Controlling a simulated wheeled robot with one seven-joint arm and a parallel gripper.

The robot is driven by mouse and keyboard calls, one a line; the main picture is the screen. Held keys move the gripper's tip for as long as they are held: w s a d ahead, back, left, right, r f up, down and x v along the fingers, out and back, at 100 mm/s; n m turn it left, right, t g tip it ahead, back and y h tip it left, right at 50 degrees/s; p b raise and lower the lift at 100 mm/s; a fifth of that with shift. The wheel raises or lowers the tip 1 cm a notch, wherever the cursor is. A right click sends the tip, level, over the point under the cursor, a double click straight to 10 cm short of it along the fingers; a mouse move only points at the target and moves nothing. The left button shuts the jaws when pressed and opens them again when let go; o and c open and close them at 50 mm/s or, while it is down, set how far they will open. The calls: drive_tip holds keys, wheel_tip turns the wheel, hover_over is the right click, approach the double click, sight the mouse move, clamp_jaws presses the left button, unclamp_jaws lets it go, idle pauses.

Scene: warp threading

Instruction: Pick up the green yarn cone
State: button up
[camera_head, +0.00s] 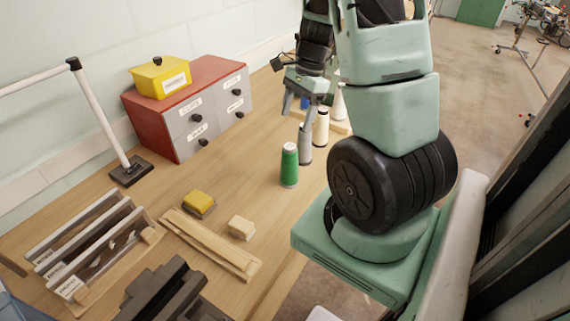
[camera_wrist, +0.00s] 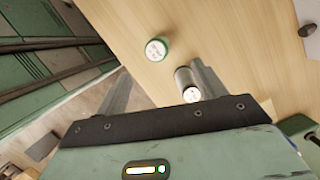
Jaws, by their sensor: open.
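The green yarn cone (camera_head: 289,166) stands upright on the wooden table, near the edge, in the head view. In the wrist view its pale labelled top and green side (camera_wrist: 157,48) show beyond the fingertips, between their lines. My gripper (camera_head: 297,112) is open and empty, pointing down, above and behind the green cone in the head view. In the wrist view its two fingers (camera_wrist: 164,80) are spread apart. A grey cone (camera_head: 305,146) stands just behind the green one; in the wrist view it (camera_wrist: 187,86) appears close beside the right finger, and contact cannot be told.
A cream cone (camera_head: 321,128) stands behind the grey one, with others partly hidden by my arm. A red drawer cabinet (camera_head: 151,123) bears a yellow box (camera_head: 160,79). A yellow block (camera_head: 199,204), a wooden block (camera_head: 241,228) and slatted racks lie in front. Table left of the green cone is clear.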

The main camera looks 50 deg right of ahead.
sight(290, 148)
drive_tip(key=x, duration=0.7)
drive_tip(key=shift+a+f, duration=0.1)
drive_tip(key=shift+f, duration=0.3)
drive_tip(key=x, duration=0.2)
drive_tip(key=s+x, duration=0.1)
drive_tip(key=x, duration=0.1)
drive_tip(key=shift+w+f, duration=0.1)
drive_tip(key=shift+w+a+f, duration=0.1)
drive_tip(key=shift+a+f, duration=0.05)
drive_tip(key=shift+f, duration=0.35)
drive_tip(key=c, duration=1.1)
